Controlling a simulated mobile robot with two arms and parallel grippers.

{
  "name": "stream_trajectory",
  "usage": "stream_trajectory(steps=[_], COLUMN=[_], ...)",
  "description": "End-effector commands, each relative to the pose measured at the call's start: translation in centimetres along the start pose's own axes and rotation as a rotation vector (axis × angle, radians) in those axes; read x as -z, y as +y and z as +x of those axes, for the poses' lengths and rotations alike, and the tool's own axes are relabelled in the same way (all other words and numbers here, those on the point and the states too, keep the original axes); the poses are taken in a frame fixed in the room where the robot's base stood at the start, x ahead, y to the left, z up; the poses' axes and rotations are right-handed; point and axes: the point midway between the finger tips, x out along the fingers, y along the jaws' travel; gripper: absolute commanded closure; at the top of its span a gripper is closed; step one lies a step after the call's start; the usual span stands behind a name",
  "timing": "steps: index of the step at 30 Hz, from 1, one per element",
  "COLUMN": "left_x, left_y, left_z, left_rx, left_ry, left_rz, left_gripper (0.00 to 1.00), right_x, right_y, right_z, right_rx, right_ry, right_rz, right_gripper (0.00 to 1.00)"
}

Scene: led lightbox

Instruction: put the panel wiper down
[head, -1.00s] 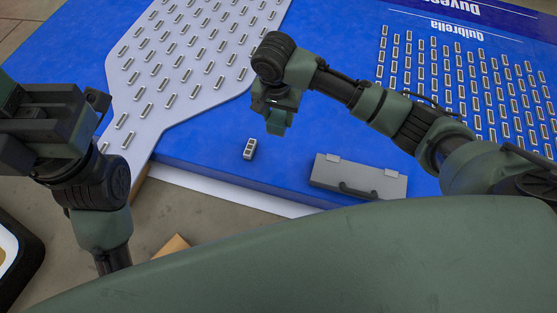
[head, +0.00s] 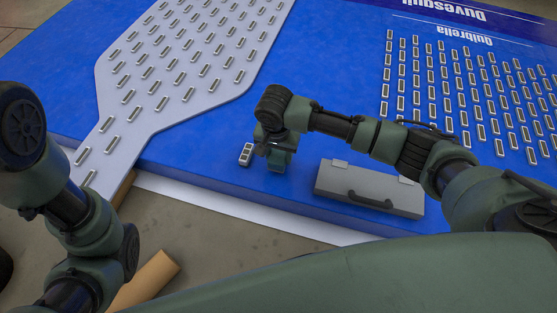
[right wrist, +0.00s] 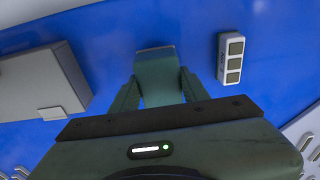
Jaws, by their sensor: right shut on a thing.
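The panel wiper (right wrist: 155,72) is a grey-green block with a thin tan edge at its tip. My right gripper (right wrist: 157,92) is shut on it, with one finger on each side. In the head view my right gripper (head: 280,156) is over the blue panel (head: 215,150) near its front edge. The wiper is hard to separate from the green gripper there, and I cannot tell if it touches the panel. My left arm shows at the left of the head view, but its gripper is out of frame.
A small three-cell module (head: 246,154) lies just left of my right gripper; it also shows in the right wrist view (right wrist: 230,58). A grey case (head: 370,188) with a dark handle lies to the right. Rows of LED modules (head: 465,90) fill the panel's right. A cardboard piece (head: 148,280) lies on the floor.

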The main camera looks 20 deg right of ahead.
Motion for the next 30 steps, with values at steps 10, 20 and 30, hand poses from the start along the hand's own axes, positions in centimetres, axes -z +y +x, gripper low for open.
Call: stream_trajectory(steps=[10, 20, 30], left_x=[0.7, 0.6, 0.2], left_y=[0.2, 0.2, -0.1], left_z=[-0.3, -0.2, 1.0], left_rx=[-0.005, -0.005, -0.004], left_ry=[0.014, 0.014, 0.016], left_rz=[0.002, 0.001, 0.001], left_gripper=[1.00, 1.00, 1.00], right_x=[-0.1, -0.2, -0.1], right_y=[0.0, 0.0, 0.0], right_z=[1.4, 1.6, -0.7], right_rx=[0.000, 0.000, 0.001], right_ry=[0.000, -0.001, -0.001], right_rz=[0.001, 0.000, 0.000], right_gripper=[0.93, 0.33, 0.33])
